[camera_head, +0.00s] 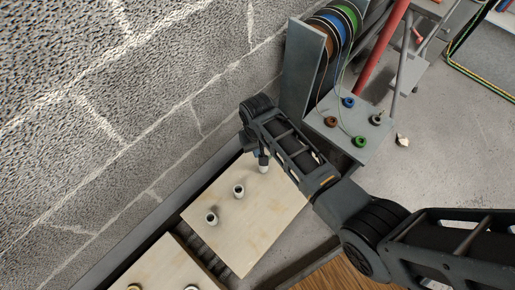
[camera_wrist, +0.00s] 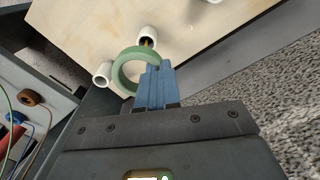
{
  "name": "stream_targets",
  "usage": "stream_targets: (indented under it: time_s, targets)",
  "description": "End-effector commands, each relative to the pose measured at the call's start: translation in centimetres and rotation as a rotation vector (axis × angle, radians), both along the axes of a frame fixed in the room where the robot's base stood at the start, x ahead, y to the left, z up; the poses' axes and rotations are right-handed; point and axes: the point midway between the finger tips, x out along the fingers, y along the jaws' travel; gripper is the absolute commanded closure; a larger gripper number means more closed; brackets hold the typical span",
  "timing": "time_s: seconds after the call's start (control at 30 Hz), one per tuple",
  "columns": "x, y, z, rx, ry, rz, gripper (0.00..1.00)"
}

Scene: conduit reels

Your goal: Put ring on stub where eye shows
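A green ring (camera_wrist: 122,72) is pinched at its edge between the blue fingertips of my gripper (camera_wrist: 155,82) in the wrist view. A white stub (camera_wrist: 147,31) stands just beyond the ring, with a small yellowish bit at its mouth. Another white stub (camera_wrist: 103,71) is beside the ring's left edge. The ring looks apart from both, but its height is unclear. In the head view, white stubs (camera_head: 239,189) and (camera_head: 212,217) stand on the pale board (camera_head: 245,232), and a third white stub (camera_head: 263,167) is beneath my arm. My fingers and the ring are hidden there.
A grey stand (camera_head: 352,122) holds brown, blue and green rings and a metal peg (camera_head: 377,119), with wire reels (camera_head: 333,32) behind. A second pale board (camera_head: 165,268) lies at the lower left. A block wall (camera_head: 130,110) borders the boards. A white scrap (camera_head: 402,140) lies on the floor.

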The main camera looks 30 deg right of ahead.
Motion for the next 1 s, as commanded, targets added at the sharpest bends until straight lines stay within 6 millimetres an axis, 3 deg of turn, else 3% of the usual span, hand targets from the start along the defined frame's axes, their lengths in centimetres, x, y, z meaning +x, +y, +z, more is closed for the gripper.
stream_targets:
  time_s: [1.0]
  targets:
    - [0.0,0.0,-1.0,0.000,0.000,0.000,1.00]
